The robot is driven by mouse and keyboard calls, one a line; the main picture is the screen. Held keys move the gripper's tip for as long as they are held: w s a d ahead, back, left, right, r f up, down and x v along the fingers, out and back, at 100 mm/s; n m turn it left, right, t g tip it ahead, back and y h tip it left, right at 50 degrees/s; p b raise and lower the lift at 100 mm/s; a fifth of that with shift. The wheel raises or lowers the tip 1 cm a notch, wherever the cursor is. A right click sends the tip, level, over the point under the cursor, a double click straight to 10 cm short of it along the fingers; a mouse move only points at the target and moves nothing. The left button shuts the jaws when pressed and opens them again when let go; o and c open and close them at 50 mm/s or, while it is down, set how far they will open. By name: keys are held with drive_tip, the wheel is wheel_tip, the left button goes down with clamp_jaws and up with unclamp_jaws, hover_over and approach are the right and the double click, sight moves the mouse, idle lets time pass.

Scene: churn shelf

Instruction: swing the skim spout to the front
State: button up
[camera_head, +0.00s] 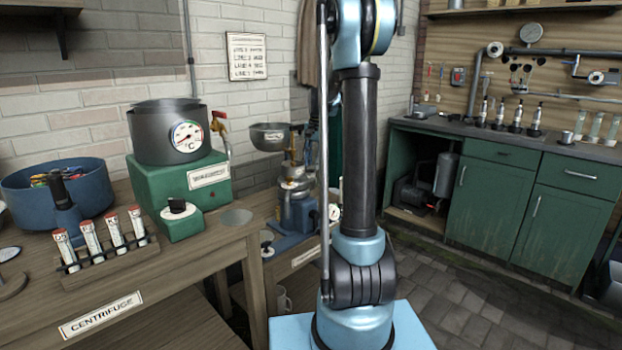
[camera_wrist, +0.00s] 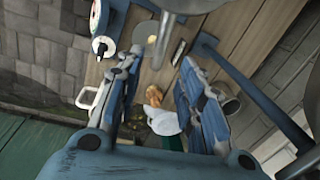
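The separator (camera_head: 292,195), with brass and grey metal parts on a blue base, stands on the bench left of my arm in the head view. A metal bowl (camera_head: 268,137) sits above it. I cannot make out the skim spout for certain in the head view; my arm covers part of that area. In the wrist view a grey metal tube-like part (camera_wrist: 161,38) hangs near my fingertips and may be a spout. My gripper (camera_wrist: 160,62) is open, its two fingers spread apart, with nothing clearly held between them.
A green heater with a dark pot (camera_head: 165,135), a rack of tubes (camera_head: 108,250) and a blue tub (camera_head: 95,185) stand on the left bench. In the wrist view a knob (camera_wrist: 103,46) and a grey cup (camera_wrist: 226,98) lie close to my fingers.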

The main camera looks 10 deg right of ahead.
drive_tip(key=f, duration=0.6)
drive_tip(key=shift+w+a+f, duration=0.25)
drive_tip(key=shift+f, duration=0.05)
clamp_jaws()
